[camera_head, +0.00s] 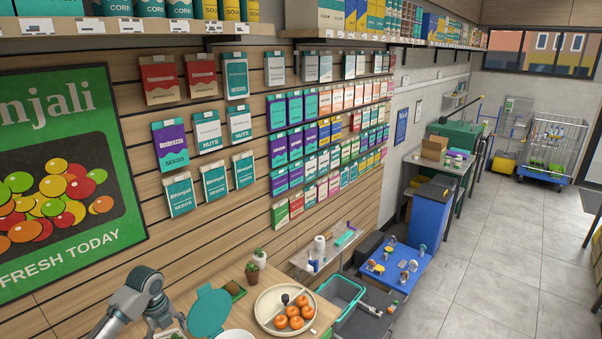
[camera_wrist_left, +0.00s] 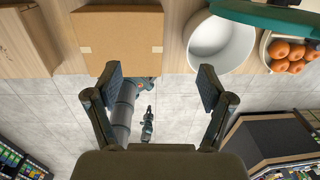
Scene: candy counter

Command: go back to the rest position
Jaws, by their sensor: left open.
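My left arm (camera_head: 140,300) comes in at the bottom left of the head view, beside the wooden counter, with its end partly cut off by the frame edge. In the left wrist view my left gripper (camera_wrist_left: 158,88) is open, with its two fingers wide apart and nothing between them. It points toward the counter edge, with grey floor showing behind the fingers. My right gripper cannot be made out in either view.
A cardboard box (camera_wrist_left: 118,42), a white bowl (camera_wrist_left: 222,42) and a plate of oranges (camera_wrist_left: 290,55) stand along the counter. Open floor (camera_head: 490,270) lies right.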

